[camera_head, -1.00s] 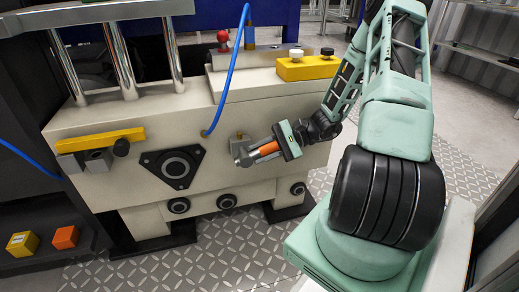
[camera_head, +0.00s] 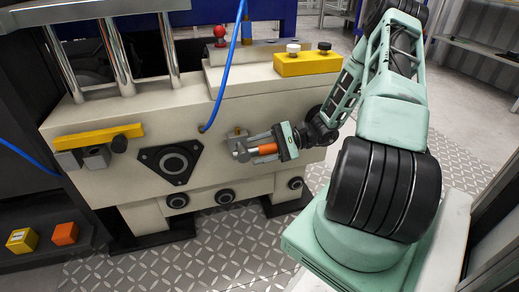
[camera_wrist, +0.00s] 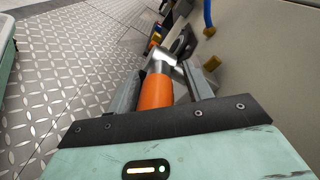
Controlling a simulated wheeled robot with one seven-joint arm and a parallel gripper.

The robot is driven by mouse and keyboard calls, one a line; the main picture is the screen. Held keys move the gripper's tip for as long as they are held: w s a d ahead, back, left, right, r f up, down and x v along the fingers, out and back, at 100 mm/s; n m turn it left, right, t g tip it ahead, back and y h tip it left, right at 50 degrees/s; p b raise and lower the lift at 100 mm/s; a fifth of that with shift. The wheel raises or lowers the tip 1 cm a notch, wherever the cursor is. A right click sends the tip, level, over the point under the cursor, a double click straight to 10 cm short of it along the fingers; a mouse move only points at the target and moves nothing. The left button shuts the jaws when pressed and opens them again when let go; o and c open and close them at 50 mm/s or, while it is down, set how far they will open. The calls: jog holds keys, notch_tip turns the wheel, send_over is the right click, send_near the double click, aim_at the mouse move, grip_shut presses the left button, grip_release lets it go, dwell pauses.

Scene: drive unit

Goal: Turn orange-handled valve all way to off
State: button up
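The valve is a small metal fitting on the front of the beige machine, with an orange handle (camera_head: 263,149) pointing right and tilted slightly. My gripper (camera_head: 262,148) reaches it from the right, with one finger above and one below the handle. In the wrist view the orange handle (camera_wrist: 156,92) lies between the two fingers. The left finger (camera_wrist: 126,94) lies against or very near it, and a narrow gap shows on the side of the right finger (camera_wrist: 198,82). The fingers look apart, around the handle rather than clamped. The metal valve end (camera_wrist: 160,60) shows beyond the handle.
A black triangular flange (camera_head: 173,162) sits left of the valve on the machine's front. A blue hose (camera_head: 221,85) runs down above it. A yellow block with two knobs (camera_head: 308,64) is on top. The chequered metal floor (camera_head: 235,240) in front is clear.

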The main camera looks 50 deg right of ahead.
notch_tip(320, 180, up, 10)
jog(key=p, duration=0.5)
dwell(0.3)
